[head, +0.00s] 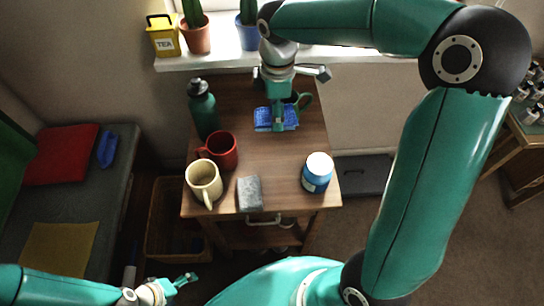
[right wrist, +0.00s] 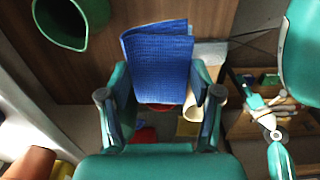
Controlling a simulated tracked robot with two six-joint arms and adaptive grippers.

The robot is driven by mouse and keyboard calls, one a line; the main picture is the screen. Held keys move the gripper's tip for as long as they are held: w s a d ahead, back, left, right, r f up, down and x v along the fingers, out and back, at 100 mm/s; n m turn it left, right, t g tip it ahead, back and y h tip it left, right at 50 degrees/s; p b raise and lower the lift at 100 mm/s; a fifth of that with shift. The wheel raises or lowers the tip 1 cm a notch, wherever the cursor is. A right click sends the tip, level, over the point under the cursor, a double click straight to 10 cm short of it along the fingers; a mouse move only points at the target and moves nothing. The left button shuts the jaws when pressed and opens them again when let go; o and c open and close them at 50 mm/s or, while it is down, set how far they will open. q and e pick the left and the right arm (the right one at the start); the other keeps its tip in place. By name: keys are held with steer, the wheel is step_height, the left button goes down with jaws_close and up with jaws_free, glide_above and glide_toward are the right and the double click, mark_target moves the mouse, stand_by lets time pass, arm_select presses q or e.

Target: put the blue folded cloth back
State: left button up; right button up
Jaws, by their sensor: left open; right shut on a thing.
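The blue folded cloth (head: 262,120) is at the back half of the small wooden table, below my right gripper (head: 278,122). In the right wrist view the cloth (right wrist: 158,58) stands between the two fingers of my right gripper (right wrist: 162,100), which is shut on it. I cannot tell for sure whether the cloth touches the tabletop. My left gripper (head: 182,282) is open and empty at the lower left, in front of the table and apart from it.
The wooden table (head: 283,170) holds a green bottle (head: 203,110), red mug (head: 223,150), cream mug (head: 203,180), grey block (head: 250,193), blue jar with a white lid (head: 317,173) and green mug (head: 306,102) close beside the cloth. A windowsill (head: 225,55) with pots stands behind.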

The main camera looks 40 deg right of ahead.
mark_target(275, 159)
step_height(275, 159, down, 17)
steer(key=shift+f+b, duration=0.15)
steer(key=shift+b, duration=0.85)
steer(key=shift+c, duration=0.4)
steer(key=o, duration=1.1)
step_height(275, 159, up, 12)
steer(key=p, duration=0.1)
steer(key=shift+p, duration=0.35)
